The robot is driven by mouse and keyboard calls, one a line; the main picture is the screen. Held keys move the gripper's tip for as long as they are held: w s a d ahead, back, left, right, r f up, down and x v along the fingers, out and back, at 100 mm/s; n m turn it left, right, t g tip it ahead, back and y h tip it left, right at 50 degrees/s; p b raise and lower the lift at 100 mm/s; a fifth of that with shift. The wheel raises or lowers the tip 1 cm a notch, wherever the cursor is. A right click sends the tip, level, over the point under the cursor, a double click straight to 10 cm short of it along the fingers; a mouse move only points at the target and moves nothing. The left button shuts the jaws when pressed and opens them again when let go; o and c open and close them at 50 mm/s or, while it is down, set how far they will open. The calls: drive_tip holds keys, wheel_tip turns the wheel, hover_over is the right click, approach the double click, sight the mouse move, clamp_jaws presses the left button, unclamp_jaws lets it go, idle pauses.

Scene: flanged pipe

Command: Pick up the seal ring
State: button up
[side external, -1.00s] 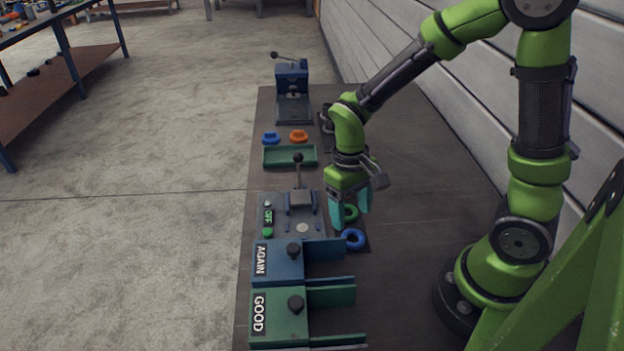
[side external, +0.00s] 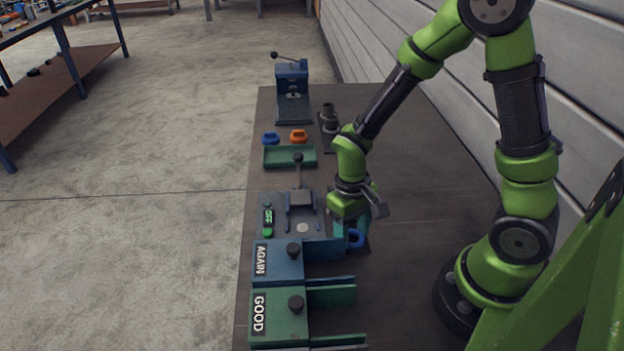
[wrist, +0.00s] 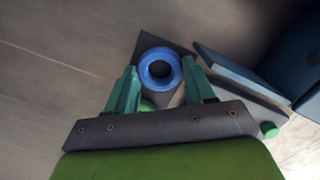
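A blue ring (side external: 357,239) lies on a dark mat in the side view, partly behind my gripper (side external: 349,230). In the wrist view the blue ring (wrist: 146,68) shows whole, with its dark hole facing up. My gripper (wrist: 160,70) is open, with one teal finger on each side of the blue ring in that view. Whether the fingers are level with the ring or above it I cannot tell. A bit of a green ring (wrist: 147,105) shows between the fingers, nearer the gripper body; it is hidden in the side view.
The blue AGAIN bin (side external: 279,262) and green GOOD bin (side external: 280,312) stand close to my gripper. A lever fixture (side external: 302,210) is left of it. Farther back are a green tray (side external: 290,163), orange part (side external: 298,136) and blue press (side external: 292,78). The table is clear toward my base.

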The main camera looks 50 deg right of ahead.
sight(352, 236)
drive_tip(key=shift+c, duration=0.5)
wheel_tip(352, 236, up, 13)
idle(0.3)
drive_tip(key=shift+f, duration=0.15)
drive_tip(key=w+a+f, duration=0.1)
drive_tip(key=w+f, duration=0.1)
drive_tip(key=w, duration=0.1)
drive_tip(key=w+a+f, duration=0.2)
drive_tip(key=w+f, duration=0.1)
drive_tip(key=w+a+f, duration=0.2)
drive_tip(key=shift+w+a+f, duration=0.1)
drive_tip(key=shift+w+f, duration=0.05)
drive_tip(key=shift+w, duration=0.7)
idle(0.3)
